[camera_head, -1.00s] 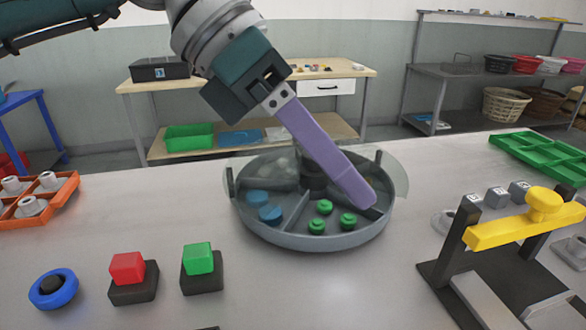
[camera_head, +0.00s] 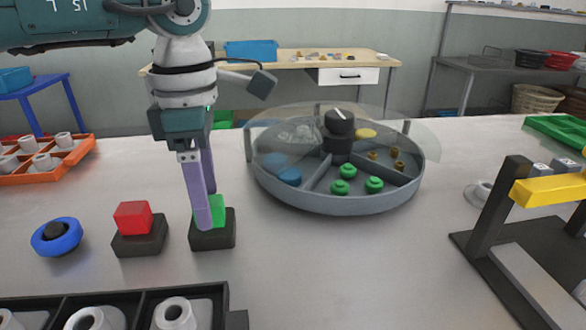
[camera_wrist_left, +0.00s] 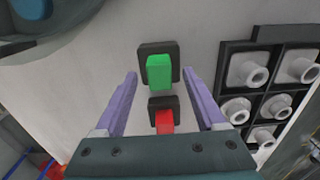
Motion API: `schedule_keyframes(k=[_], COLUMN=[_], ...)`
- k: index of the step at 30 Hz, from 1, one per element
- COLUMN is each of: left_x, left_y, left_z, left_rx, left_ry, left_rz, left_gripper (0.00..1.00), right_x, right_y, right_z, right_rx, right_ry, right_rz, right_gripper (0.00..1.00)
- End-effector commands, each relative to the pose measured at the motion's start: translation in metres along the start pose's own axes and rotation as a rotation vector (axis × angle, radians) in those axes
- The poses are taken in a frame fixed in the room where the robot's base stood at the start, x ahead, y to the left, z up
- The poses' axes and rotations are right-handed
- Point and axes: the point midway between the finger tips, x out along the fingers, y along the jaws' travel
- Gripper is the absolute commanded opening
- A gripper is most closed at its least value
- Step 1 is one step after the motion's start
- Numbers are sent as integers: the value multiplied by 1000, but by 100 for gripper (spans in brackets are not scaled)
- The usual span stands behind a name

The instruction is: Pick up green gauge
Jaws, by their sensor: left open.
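The green gauge (camera_head: 219,208) is a small green block seated on a dark square base (camera_head: 213,236) on the table. It also shows in the left wrist view (camera_wrist_left: 160,71), centred between the fingers. My left gripper (camera_head: 206,218) is open, its two purple fingers pointing down at the green gauge. In the head view the near finger hides part of the block. In the left wrist view the fingers (camera_wrist_left: 161,75) lie to either side of it with gaps. I cannot tell whether they are level with it. My right gripper is not in view.
A red gauge (camera_head: 133,217) on a similar base and a blue ring (camera_head: 56,236) stand left. A round grey tank (camera_head: 345,204) with small parts is right. A black rack (camera_head: 240,320) with white parts is in front. A yellow-handled fixture (camera_head: 545,190) stands far right.

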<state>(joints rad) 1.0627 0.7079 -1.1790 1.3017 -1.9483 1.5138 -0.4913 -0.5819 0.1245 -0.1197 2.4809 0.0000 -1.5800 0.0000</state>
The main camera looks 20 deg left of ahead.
Motion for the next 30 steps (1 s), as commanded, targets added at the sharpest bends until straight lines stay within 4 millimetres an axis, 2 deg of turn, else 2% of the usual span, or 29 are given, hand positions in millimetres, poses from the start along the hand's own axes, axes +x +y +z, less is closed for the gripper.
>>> schedule_keyframes(k=[3, 11, 30], left_x=[12, 13, 13], left_y=[0, 0, 0], left_z=[0, 0, 0], left_rx=[0, 0, 0], left_ry=[0, -2, -2], left_rz=[-1, 0, 0], left_gripper=[72, 70, 0], right_x=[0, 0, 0], right_y=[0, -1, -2], right_z=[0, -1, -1], right_rx=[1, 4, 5], right_ry=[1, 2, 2], right_rz=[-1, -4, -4], right_gripper=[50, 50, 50])
